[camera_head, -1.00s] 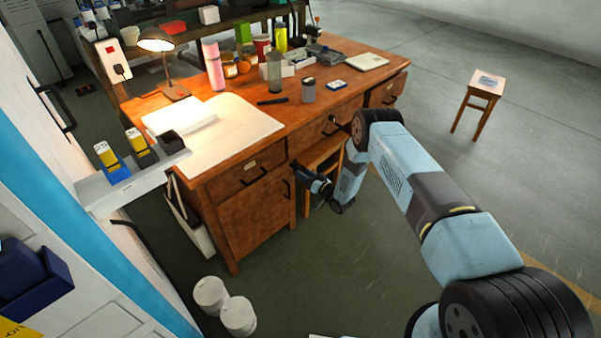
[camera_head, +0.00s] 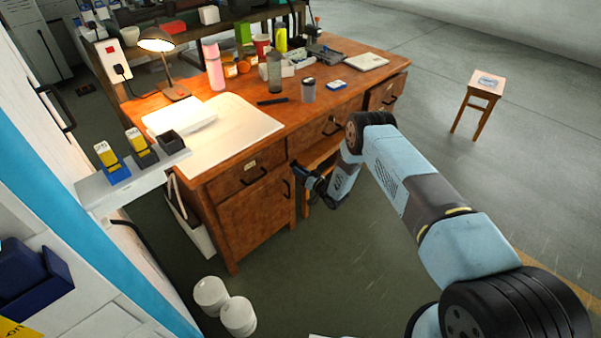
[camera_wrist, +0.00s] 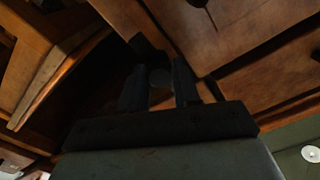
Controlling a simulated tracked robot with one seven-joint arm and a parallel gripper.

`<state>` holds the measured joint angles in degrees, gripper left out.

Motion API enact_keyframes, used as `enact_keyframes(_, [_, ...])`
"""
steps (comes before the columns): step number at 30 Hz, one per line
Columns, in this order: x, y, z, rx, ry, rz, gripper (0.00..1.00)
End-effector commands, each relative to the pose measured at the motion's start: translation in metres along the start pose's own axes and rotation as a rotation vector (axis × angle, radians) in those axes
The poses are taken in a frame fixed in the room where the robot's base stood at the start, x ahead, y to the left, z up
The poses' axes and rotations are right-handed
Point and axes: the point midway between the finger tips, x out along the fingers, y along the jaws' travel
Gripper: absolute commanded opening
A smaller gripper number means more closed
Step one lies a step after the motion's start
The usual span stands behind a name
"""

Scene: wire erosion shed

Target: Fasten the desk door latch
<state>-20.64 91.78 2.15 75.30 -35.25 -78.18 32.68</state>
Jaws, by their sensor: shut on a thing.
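The desk door (camera_head: 253,217) is a brown wooden panel at the lower left of the desk and looks closed. Its black handle (camera_head: 286,189) is near its right edge. My gripper (camera_head: 299,171) is at the desk front, beside the door's upper right corner. In the wrist view my gripper (camera_wrist: 159,78) is shut on a small dark round piece, the latch knob (camera_wrist: 160,76) by its look. A dark part (camera_wrist: 146,46) lies just beyond it. Shadow and the fingers hide the latch's exact position.
The wooden desk (camera_head: 326,96) carries a lamp (camera_head: 163,62), cups and bottles. A wooden stool (camera_head: 487,84) stands far right. White tubs (camera_head: 238,316) stand on the floor in front. A shelf (camera_head: 130,185) juts out at left.

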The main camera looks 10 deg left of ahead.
Motion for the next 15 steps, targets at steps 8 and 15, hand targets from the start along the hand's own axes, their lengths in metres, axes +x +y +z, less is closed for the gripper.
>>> enact_keyframes(8, [-0.0003, 0.0012, -0.0005, -0.001, 0.0, 0.002, 0.01])
enact_keyframes(15, [-0.0005, 0.0015, -0.0007, -0.033, 0.0, 0.003, 0.01])
